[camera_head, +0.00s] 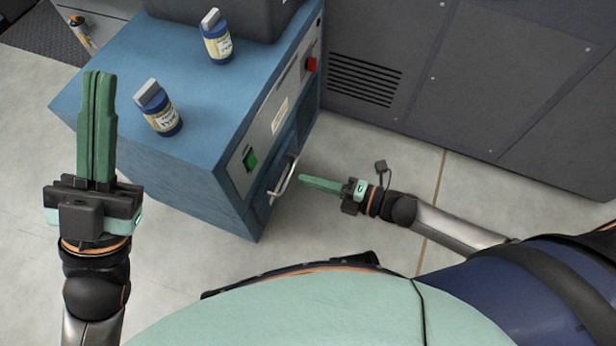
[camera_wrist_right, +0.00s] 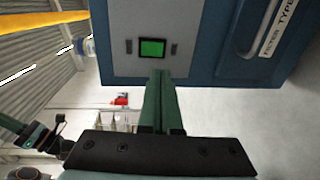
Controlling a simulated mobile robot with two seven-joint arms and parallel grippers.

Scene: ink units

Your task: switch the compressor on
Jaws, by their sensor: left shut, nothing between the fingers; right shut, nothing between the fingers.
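The blue cabinet (camera_head: 190,165) has a grey front panel with a green square button (camera_head: 250,160) near its lower end and a red switch (camera_head: 311,64) near its far end. I cannot tell whether it is the compressor. The button also shows in the right wrist view (camera_wrist_right: 152,48), bright green. My right gripper (camera_head: 302,179) is shut and empty, in front of the cabinet, close to the bar handle. In the right wrist view its fingertips (camera_wrist_right: 161,73) appear just below the button; the gap is hard to judge.
Two blue labelled bottles, one nearer (camera_head: 161,117) and one farther (camera_head: 217,45), stand on the cabinet top by a dark box (camera_head: 235,14). A bar handle (camera_head: 284,179) juts from the front. A dark grey vented housing (camera_head: 470,75) stands behind. Pale floor (camera_head: 375,160) is clear.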

